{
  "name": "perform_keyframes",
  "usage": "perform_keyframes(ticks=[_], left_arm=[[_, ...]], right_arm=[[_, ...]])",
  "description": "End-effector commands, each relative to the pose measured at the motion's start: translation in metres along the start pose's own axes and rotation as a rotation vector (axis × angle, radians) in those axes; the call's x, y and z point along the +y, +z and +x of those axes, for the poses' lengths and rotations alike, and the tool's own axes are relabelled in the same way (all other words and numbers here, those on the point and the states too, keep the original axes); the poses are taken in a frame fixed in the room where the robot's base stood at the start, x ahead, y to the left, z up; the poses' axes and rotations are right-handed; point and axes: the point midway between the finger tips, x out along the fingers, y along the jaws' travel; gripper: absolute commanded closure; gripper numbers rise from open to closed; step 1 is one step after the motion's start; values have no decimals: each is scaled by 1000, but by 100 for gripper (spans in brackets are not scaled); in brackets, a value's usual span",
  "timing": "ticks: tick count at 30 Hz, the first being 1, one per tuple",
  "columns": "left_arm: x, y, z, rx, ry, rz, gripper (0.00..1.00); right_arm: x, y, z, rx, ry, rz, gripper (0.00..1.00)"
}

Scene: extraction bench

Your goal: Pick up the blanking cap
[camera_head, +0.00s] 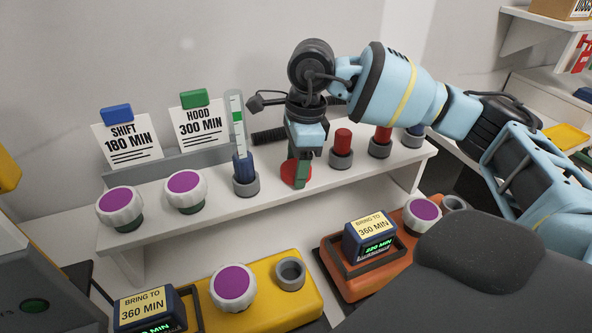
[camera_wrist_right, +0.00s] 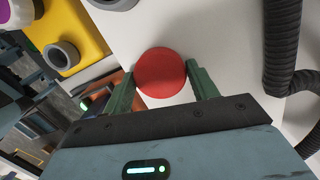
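A red round piece, which looks like the blanking cap (camera_head: 288,174), is on the white shelf, partly hidden by my right gripper in the head view. In the right wrist view the red cap (camera_wrist_right: 161,72) shows as a full disc from above. My right gripper (camera_head: 302,178) points down at it. Its two green fingers stand on either side of the cap in the wrist view (camera_wrist_right: 160,82), close to its edges. The fingers are apart, and I see no clear contact. My left gripper is not in view.
The shelf (camera_head: 215,208) also holds a blue holder with a tube (camera_head: 243,172), two purple-topped knobs (camera_head: 121,207) (camera_head: 186,190) and red plugs in grey rings (camera_head: 342,146) (camera_head: 381,142). Yellow (camera_head: 293,303) and orange (camera_head: 345,283) units stand in front. A dark hose (camera_wrist_right: 282,50) lies beside the gripper.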

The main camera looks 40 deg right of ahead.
Motion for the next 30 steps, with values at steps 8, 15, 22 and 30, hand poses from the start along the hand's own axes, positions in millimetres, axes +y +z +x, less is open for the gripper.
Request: perform_keyframes(ticks=[8, 15, 22, 30], left_arm=[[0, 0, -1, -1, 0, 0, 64], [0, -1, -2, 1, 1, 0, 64], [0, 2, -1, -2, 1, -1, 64], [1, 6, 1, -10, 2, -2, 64]], right_arm=[[0, 0, 0, 0, 0, 0, 68], [0, 0, -3, -1, -1, 0, 68], [0, 3, -22, -3, -1, 0, 68], [30, 4, -37, 0, -1, -4, 68]])
